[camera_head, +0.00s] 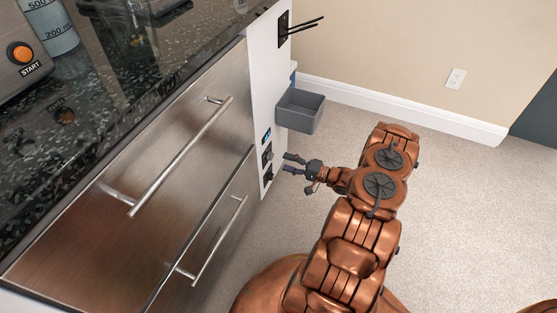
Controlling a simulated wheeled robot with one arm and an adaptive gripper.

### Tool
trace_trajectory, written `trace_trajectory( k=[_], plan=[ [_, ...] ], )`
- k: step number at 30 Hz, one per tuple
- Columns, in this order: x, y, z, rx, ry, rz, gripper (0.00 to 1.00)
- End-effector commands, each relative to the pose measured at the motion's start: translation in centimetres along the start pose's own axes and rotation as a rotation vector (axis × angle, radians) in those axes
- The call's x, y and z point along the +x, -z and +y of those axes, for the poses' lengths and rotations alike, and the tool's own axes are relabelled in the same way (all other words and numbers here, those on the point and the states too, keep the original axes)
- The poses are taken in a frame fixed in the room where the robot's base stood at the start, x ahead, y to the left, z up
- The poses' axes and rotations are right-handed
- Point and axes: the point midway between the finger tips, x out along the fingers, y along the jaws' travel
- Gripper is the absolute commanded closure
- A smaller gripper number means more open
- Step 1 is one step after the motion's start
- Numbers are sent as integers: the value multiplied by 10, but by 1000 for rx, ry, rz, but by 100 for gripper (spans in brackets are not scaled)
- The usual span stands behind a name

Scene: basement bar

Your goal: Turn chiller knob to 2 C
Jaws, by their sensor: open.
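A narrow white end panel (262,95) beside the steel drawers carries a small blue-lit display (266,136). Below it are dark control parts, an upper one (267,155) and a lower one (268,174). One of them may be the chiller knob, but they are too small to tell apart, and no dial marks or temperature figures can be read. My gripper (288,163) is open and empty, just right of these controls, its two dark fingers pointing left at the panel. A small gap seems to lie between the fingertips and the panel; contact cannot be told.
A grey open bin (302,110) hangs on the panel just above my gripper. A black fitting with two prongs (300,26) sticks out higher up. Long drawer handles (183,155) jut out at left. The carpet (455,215) at right is clear.

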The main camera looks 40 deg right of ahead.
Motion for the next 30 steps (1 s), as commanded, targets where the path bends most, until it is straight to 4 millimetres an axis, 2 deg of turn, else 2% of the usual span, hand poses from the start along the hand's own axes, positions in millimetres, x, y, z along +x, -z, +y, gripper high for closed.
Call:
trace_trajectory(
  k=[1,6,12,30],
  plan=[
    [-11,1,0,-1,0,5,40],
    [-40,1,0,-1,0,4,40],
    [-58,0,0,0,1,2,40],
    [-63,0,0,1,0,1,40]
  ],
)
